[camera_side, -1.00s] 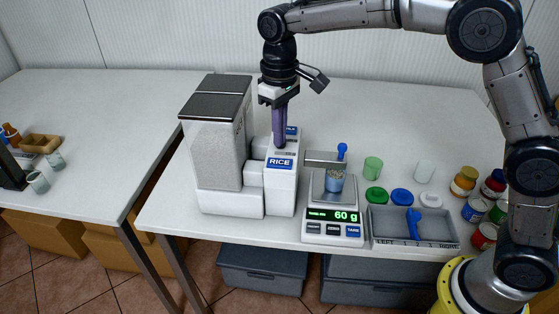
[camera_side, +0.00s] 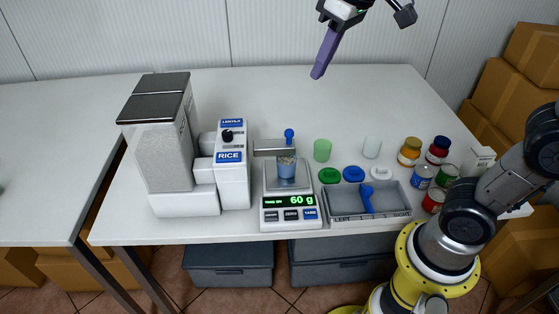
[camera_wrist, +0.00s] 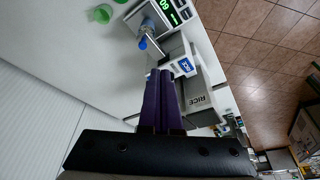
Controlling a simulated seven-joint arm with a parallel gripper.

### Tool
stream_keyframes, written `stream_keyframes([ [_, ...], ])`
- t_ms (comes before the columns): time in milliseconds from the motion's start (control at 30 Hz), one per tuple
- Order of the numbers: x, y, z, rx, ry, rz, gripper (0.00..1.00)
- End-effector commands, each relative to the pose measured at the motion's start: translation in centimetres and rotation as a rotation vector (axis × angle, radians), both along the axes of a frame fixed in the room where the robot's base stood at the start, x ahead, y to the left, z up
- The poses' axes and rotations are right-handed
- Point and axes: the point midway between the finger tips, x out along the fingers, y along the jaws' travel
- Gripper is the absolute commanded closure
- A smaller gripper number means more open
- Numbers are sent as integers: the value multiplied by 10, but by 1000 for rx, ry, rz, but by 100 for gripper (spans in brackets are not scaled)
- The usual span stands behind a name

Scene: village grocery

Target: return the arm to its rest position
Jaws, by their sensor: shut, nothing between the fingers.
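My gripper (camera_side: 318,74) is raised in the air above the back of the table, at the top of the side view. Its purple fingers are shut together with nothing between them. In the wrist view the fingers (camera_wrist: 161,80) are pressed side by side, pointing toward the rice dispenser and scale. The arm's upper links are out of the side view; its yellow base and lower links show at the lower right.
The rice dispenser (camera_side: 232,180) stands left of the scale (camera_side: 289,216), which reads 60 g with a blue cup (camera_side: 286,166) on it. A grey tray (camera_side: 390,213) holds a blue scoop (camera_side: 366,199). Jars and cans stand at the right. The table's back (camera_side: 260,95) is clear.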

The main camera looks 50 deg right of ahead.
Motion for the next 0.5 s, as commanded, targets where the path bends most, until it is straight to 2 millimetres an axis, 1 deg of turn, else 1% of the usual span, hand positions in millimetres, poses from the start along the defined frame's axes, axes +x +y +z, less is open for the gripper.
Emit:
stream_keyframes([
  [33, -22, -8, -1, 3, -29, -17, 100],
  [167, -70, -22, -16, 4, -90, -51, 100],
  [200, -85, -25, -23, 5, -109, -61, 100],
  [300, -115, -31, -47, 4, -145, -81, 100],
  [400, -136, -34, -72, 2, -164, -91, 100],
  [500, -147, -34, -93, 0, -162, -89, 100],
])
